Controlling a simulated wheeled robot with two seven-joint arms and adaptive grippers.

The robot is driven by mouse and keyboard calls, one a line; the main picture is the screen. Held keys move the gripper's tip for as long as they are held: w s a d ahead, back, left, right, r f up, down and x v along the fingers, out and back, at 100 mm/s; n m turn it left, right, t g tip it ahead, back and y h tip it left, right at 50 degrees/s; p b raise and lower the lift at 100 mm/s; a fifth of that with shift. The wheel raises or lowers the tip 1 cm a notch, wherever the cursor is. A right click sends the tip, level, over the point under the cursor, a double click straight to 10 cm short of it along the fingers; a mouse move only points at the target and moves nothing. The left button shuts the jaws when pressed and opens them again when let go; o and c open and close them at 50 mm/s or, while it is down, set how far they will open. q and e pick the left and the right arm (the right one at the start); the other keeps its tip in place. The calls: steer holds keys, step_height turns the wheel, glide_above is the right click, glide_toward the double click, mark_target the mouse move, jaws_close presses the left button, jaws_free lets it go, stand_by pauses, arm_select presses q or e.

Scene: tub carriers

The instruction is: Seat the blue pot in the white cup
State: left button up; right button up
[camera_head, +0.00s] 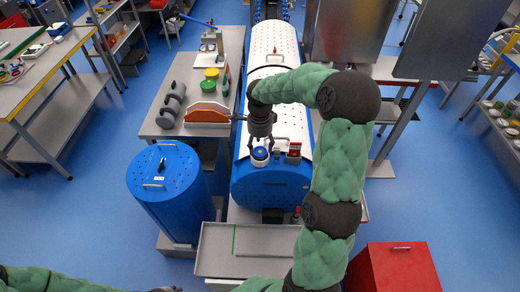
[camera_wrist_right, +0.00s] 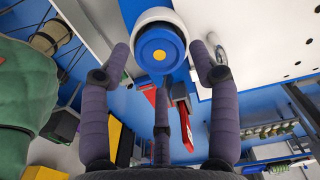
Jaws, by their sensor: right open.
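The blue pot (camera_head: 260,153) has a round top with a yellow centre, clear in the wrist view (camera_wrist_right: 175,38). The white cup (camera_wrist_right: 148,17) shows as a pale rim around the pot; it also shows in the head view (camera_head: 260,163). The pot sits within this rim, but how deep it sits is hidden. They are at the front end of the white-topped blue drum housing. My right gripper (camera_head: 261,142) is open just above the pot, its dark fingers (camera_wrist_right: 161,66) spread and apart from it in the wrist view. My left gripper is out of view.
A red block (camera_head: 293,150) stands close right of the cup. Left of the housing, a grey table (camera_head: 158,117) holds an orange-faced piece (camera_head: 207,113), grey rollers and green and yellow pots. A blue drum (camera_head: 165,190) stands front left, a red cabinet (camera_head: 400,270) front right.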

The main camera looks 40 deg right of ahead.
mark_target(260, 151)
step_height(260, 151, up, 9)
steer(key=a+f+n+y, duration=0.1)
steer(key=a+f+n, duration=0.4)
steer(key=a+f, duration=0.45)
steer(key=a+f+n+y, duration=0.2)
steer(key=a+f+n, duration=0.4)
steer(key=f, duration=0.7)
steer(key=s+a+f+n, duration=0.5)
steer(key=s+a+f, duration=0.2)
steer(key=s, duration=0.2)
steer(key=s+a+f+n+y, duration=0.1)
steer(key=s+a+f+n, duration=0.4)
steer(key=s+a+f, duration=0.2)
steer(key=s+b, duration=0.1)
steer(key=s, duration=0.1)
steer(key=shift+s+a+f, duration=0.25)
steer(key=shift+s+a, duration=0.05)
steer(key=shift+s, duration=0.1)
